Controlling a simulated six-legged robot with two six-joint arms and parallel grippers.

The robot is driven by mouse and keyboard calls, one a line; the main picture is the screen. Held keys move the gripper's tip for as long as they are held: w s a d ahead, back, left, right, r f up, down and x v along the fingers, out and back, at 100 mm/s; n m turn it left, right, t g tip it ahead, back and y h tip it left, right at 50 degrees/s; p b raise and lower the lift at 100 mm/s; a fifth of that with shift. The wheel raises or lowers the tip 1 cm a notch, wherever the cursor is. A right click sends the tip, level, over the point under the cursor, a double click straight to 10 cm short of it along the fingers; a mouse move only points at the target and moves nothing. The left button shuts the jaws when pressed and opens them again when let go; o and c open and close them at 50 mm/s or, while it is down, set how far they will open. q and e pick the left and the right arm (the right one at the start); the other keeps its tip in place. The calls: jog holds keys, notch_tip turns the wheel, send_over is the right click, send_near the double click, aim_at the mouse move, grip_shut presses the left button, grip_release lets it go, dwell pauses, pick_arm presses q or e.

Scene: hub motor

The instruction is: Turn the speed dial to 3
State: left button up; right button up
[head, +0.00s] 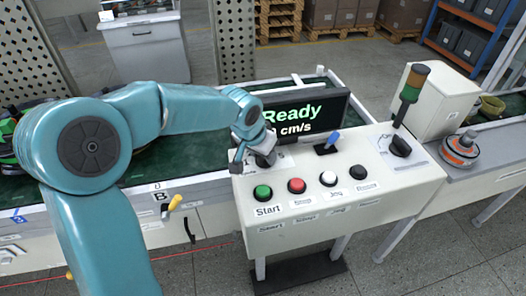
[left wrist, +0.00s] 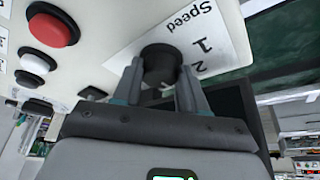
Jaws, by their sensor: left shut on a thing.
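The speed dial (left wrist: 160,64) is a black round knob on the white control panel. In the left wrist view a label beside it reads "Speed" with the numbers 1 and 2 showing; no 3 is visible there. My left gripper (left wrist: 160,82) is shut on the dial, one finger on each side. In the head view my left gripper (head: 262,158) is at the panel's upper left and hides the dial. A display (head: 300,118) behind it reads "Ready" and "cm/s", with the number largely hidden by my arm. My right gripper does not show.
The panel has a green Start button (head: 263,192), a red button (head: 297,186), a white button (head: 328,179) and a black button (head: 359,172). A signal tower (head: 409,92) rises at right.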

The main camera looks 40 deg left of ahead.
pick_arm(q)
jog(key=shift+r, duration=0.1)
jog(key=o, duration=1.1)
jog(key=shift+c, duration=0.2)
jog(key=v, duration=1.6)
jog(key=shift+s+p, duration=0.2)
jog(key=shift+p, duration=0.1)
jog(key=shift+d+r, duration=0.1)
jog(key=shift+r, duration=0.05)
